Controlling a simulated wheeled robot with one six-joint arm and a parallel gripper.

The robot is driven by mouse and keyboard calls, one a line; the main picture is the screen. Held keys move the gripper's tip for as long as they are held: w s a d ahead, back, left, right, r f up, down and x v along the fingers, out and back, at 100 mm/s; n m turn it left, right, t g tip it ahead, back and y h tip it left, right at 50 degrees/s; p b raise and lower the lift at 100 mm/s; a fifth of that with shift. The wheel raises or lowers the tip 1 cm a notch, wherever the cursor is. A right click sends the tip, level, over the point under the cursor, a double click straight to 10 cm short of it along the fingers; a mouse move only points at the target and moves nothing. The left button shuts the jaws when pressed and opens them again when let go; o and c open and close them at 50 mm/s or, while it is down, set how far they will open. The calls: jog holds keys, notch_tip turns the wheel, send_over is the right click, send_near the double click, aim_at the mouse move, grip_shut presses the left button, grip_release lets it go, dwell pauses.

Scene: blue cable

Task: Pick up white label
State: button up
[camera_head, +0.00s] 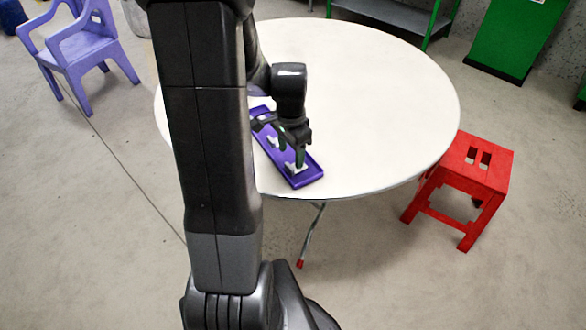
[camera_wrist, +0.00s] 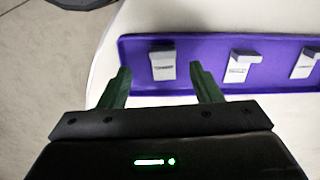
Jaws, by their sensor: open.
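A purple tray (camera_head: 310,178) lies near the front edge of the round white table, and it crosses the upper part of the wrist view (camera_wrist: 200,50). Several small white label pieces sit on it in a row. In the wrist view one white label (camera_wrist: 162,66) lies ahead of and between my fingertips, a second (camera_wrist: 239,66) is to its right, and a third (camera_wrist: 305,63) is at the right edge. In the head view a label (camera_head: 296,169) shows under my gripper (camera_head: 295,158). My gripper (camera_wrist: 160,78) is open, with nothing between its fingers.
The round white table (camera_head: 390,110) is otherwise bare. A red stool (camera_head: 470,170) stands to its right, a purple chair (camera_head: 75,55) to the left, and a green cabinet (camera_head: 515,35) at the back right. My arm covers the table's left part.

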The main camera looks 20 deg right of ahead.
aim_at(288, 166)
jog(key=f, duration=0.4)
jog(key=shift+w+a, duration=0.15)
jog(key=shift+a, duration=0.25)
jog(key=shift+f, duration=0.5)
jog(key=shift+c, duration=0.5)
jog(key=c, duration=0.9)
